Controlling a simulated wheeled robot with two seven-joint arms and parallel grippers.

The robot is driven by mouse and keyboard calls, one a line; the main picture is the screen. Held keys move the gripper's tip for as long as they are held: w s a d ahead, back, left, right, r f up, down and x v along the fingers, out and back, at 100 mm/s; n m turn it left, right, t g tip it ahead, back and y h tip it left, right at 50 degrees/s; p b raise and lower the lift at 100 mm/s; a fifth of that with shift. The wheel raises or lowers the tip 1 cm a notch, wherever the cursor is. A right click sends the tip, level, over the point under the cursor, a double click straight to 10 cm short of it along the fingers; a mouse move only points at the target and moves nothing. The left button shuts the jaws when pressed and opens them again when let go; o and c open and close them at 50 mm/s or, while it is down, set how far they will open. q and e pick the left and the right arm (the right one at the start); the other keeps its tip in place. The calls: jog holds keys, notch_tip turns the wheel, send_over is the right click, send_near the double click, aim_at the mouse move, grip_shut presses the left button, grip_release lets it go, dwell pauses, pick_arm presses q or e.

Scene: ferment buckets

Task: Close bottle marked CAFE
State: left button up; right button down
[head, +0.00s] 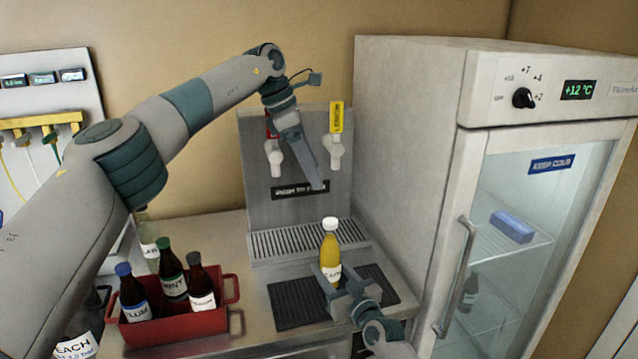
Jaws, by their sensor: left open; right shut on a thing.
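A bottle of yellow liquid (330,241) with a white top stands upright over the dark mat in front of the tap panel. Its label is partly hidden, and the letters look like CAFE. I cannot tell how tightly the white top sits. My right gripper (342,284) reaches in from the bottom and is shut on the lower part of the bottle. My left gripper (319,186) is open and points down, above and slightly left of the bottle, apart from it. Its fingers are seen edge-on in front of the tap panel.
A red crate (190,329) holds bottles with blue, green and dark caps. More bottles stand behind it and at lower left. The tap panel (255,190) with white taps, drip grate (300,241) and dark mat (295,309) are close by. A fridge (410,130) bounds the right.

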jog(key=shift+f, duration=0.1)
pick_arm(q)
jog(key=v, duration=0.3)
jog(key=shift+r, duration=0.1)
pick_arm(e)
jog(key=c, duration=0.8)
grip_release()
jog(key=shift+c, duration=0.2)
pick_arm(q)
notch_tip(320, 180, down, 2)
jog(key=shift+f+b, duration=0.2)
jog(key=shift+b, duration=0.95)
pick_arm(e)
jog(key=v, duration=1.7)
jog(key=shift+s, duration=0.15)
jog(key=shift+d, duration=0.1)
